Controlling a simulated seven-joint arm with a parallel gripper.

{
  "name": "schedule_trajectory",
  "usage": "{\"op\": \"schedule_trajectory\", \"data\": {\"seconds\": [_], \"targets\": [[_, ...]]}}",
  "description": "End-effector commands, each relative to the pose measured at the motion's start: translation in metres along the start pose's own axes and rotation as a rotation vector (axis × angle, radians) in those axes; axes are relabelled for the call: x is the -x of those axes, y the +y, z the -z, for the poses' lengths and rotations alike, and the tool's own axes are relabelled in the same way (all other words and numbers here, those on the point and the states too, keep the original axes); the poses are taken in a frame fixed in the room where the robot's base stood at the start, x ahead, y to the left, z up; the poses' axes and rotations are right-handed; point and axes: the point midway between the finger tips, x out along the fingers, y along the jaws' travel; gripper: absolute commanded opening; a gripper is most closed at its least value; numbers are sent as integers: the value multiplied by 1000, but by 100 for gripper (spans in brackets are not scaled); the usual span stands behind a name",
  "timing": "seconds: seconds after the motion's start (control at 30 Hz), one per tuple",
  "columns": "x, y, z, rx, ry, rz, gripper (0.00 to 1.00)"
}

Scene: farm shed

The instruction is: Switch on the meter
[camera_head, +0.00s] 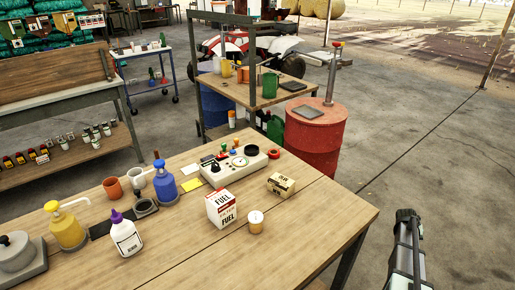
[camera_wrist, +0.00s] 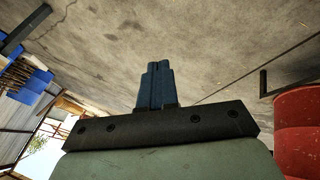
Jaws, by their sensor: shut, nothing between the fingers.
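The meter (camera_head: 231,166) is a pale box on the wooden workbench in the head view. Its top carries a round gauge, small coloured knobs or buttons, and dark parts at its left end. Which control is the switch, and its position, is too small to tell. My gripper (camera_wrist: 157,68) shows in the wrist view with its two dark fingers together and nothing between them. The wrist view shows concrete floor beyond the fingers and no meter. In the head view, part of my arm (camera_head: 405,250) is beyond the bench's right edge, well away from the meter.
A fuel box (camera_head: 222,209), a small carton (camera_head: 281,185) and an orange-and-white cup (camera_head: 255,221) stand in front of the meter. A blue bottle (camera_head: 165,187) and yellow dispenser (camera_head: 66,228) stand left. A red barrel (camera_head: 315,138) stands behind the bench. The bench's front right is clear.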

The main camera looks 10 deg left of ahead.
Motion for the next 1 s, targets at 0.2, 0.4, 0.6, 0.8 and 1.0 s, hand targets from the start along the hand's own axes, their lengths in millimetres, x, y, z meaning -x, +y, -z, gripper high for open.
{"op": "schedule_trajectory", "data": {"seconds": [0.2,0.4,0.6,0.8,1.0], "targets": [[16,79,78,-51,101,-80,0],[45,135,142,-79,175,-137,0],[96,132,209,-71,211,-128,0],[152,56,248,-10,181,-38,0],[204,-28,268,64,140,60,0]]}}
